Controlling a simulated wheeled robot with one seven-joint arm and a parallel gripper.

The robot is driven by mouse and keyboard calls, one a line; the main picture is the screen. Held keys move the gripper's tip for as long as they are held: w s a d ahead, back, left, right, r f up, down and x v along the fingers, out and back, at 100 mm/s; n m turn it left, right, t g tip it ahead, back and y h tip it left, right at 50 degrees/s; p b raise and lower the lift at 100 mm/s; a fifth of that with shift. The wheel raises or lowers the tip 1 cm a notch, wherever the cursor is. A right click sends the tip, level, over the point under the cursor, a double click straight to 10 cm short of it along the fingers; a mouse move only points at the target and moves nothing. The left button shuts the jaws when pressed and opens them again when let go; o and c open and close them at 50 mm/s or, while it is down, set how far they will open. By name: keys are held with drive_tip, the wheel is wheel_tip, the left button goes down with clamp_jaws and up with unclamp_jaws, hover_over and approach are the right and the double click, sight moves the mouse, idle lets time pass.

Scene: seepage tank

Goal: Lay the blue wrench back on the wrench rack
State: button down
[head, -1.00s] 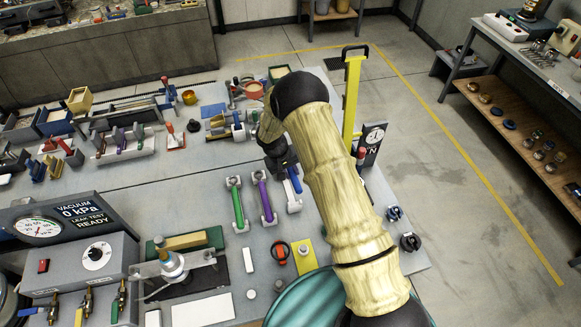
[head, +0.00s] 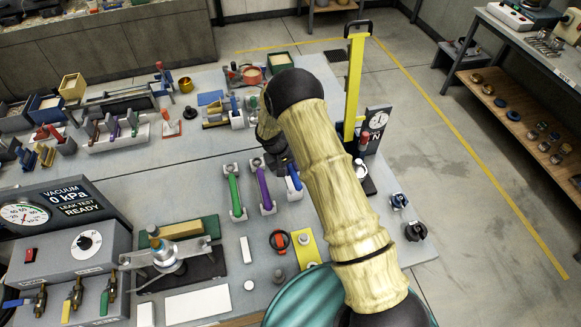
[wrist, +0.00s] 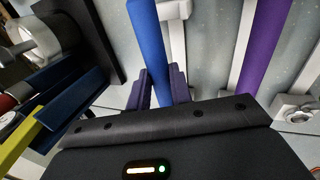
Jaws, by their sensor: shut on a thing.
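The blue wrench (head: 294,178) is at the right-hand place of the wrench rack (head: 295,195), roughly in line with its pale cradle. My gripper (head: 279,163) is at its far end, partly hidden by my arm. In the wrist view the blue wrench (wrist: 148,42) runs up from between my dark fingers (wrist: 160,88), which are shut on it. A pale cradle strip (wrist: 177,40) shows just right of the handle. I cannot tell whether the wrench touches the cradle. The purple wrench (head: 265,188) and green wrench (head: 235,192) lie in the neighbouring cradles; the purple one also shows in the wrist view (wrist: 261,50).
A yellow post (head: 355,85) and a round dial (head: 376,122) stand right of my arm. The vacuum panel (head: 65,210) and a clamp fixture (head: 170,255) are at the left front. Black knobs (head: 415,231) sit by the right edge.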

drive_tip(key=shift+w+f+b, duration=0.1)
drive_tip(key=shift+f+b, duration=0.75)
drive_tip(key=shift+f, duration=0.45)
drive_tip(key=shift+a, duration=0.1)
drive_tip(key=c, duration=1.3)
unclamp_jaws()
drive_tip(key=shift+o, duration=0.7)
drive_tip(key=shift+d, duration=0.2)
drive_tip(key=b+v, duration=0.4)
drive_tip(key=v, duration=1.3)
drive_tip(key=shift+a+b, duration=0.15)
drive_tip(key=shift+b, duration=0.2)
